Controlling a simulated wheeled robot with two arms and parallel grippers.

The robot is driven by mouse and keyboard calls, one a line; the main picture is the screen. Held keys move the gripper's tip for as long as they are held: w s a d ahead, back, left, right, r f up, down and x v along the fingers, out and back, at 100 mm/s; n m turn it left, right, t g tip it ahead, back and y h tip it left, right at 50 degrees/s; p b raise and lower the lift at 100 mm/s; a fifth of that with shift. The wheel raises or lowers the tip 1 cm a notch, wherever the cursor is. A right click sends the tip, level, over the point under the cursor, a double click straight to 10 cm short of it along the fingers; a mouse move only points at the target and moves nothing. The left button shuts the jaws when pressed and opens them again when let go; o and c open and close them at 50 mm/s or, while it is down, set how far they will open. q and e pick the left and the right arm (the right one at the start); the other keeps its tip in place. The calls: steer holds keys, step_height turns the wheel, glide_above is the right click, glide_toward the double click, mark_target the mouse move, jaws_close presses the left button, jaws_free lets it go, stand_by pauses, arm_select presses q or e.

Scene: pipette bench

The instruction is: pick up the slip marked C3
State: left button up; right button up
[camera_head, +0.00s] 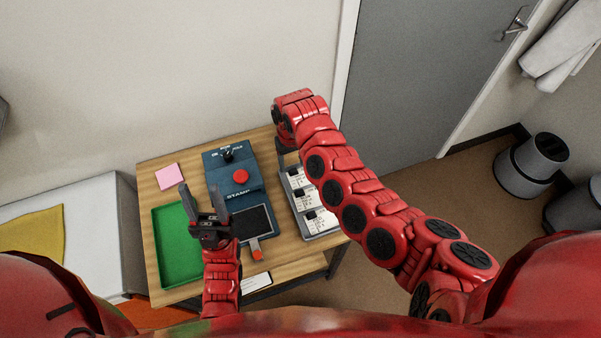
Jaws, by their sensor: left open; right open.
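White slips with small dark print lie in a grey rack (325,236) on the right side of the table, such as the middle slip (307,200). The print is too small to read, so I cannot tell which slip is C3. My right gripper (287,148) is at the rack's far end, mostly hidden under my red wrist; its fingertips do not show clearly. My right forearm covers the rack's right edge. My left gripper (203,190) is open and empty, above the table between the green tray and the stamp machine.
A blue stamp machine (222,168) with a knob, a red button and a dark plate (254,220) stands mid-table. A green tray (172,245) is on the left, with a pink note (170,177) behind it. A white card (256,282) lies at the front edge.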

mark_target(294, 171)
steer(key=shift+w+d+f+p, duration=0.15)
steer(key=shift+f+p, duration=0.3)
steer(key=shift+f, duration=1.7)
jaws_close()
